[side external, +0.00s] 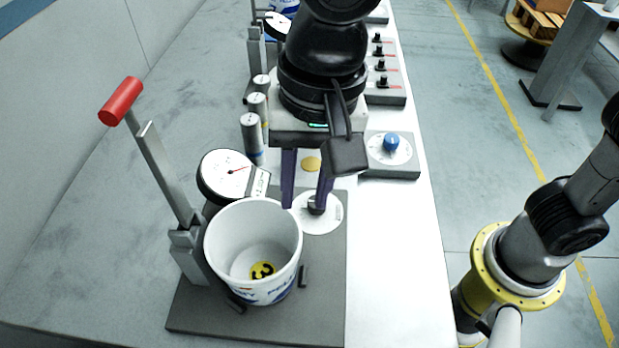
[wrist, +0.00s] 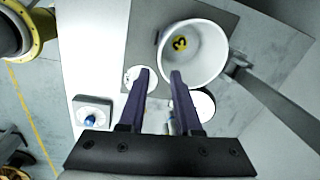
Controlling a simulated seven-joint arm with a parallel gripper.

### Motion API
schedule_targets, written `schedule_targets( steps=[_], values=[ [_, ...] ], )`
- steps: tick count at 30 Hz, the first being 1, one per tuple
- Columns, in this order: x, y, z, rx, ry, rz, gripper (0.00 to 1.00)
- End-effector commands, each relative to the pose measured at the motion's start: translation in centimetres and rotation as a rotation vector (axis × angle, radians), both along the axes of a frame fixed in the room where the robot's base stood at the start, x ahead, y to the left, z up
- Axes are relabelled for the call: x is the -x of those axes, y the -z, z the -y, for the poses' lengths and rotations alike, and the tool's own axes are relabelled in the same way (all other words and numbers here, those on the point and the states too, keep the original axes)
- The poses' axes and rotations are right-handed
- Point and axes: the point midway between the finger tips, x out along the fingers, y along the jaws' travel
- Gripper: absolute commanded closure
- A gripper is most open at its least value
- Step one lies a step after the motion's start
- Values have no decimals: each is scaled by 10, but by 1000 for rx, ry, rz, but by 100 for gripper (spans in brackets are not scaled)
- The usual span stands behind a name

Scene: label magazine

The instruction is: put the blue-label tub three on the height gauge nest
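The white tub three (side external: 229,236), with blue lettering low on its outside, stands upright on the grey plate of the height gauge nest (side external: 200,318). A yellow disc with a 3 shows on its inside bottom, also in the wrist view (wrist: 180,43). The nest has a round white dial (side external: 222,172) and a lever with a red handle (side external: 120,101). My gripper (side external: 302,207) is open and empty, its purple fingers apart near the tub's rim. In the wrist view its fingertips (wrist: 160,71) show at the rim's edge; I cannot tell whether they touch it.
A white disc with a dark knob (side external: 316,206) is on the plate beside the tub. Several grey cylinders (side external: 252,138) stand behind the dial. A blue knob on a grey block (side external: 391,142) is to the right.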

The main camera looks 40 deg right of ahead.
Motion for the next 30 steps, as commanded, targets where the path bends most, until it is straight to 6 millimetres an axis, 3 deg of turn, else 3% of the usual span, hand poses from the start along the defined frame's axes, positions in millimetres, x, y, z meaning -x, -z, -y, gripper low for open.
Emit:
schedule_targets(
  steps=[8,11,14,16,21,25,30],
  values=[
    [-1,-5,4,-2,-2,3,67],
    [-8,-10,26,-13,-26,23,67],
    [-18,-18,73,-31,-85,74,67],
    [-20,-22,116,-35,-145,126,67],
    [-1,-17,214,12,-310,275,67],
    [27,-2,266,96,-427,370,67],
    [57,20,300,200,-537,430,67]
  ],
)
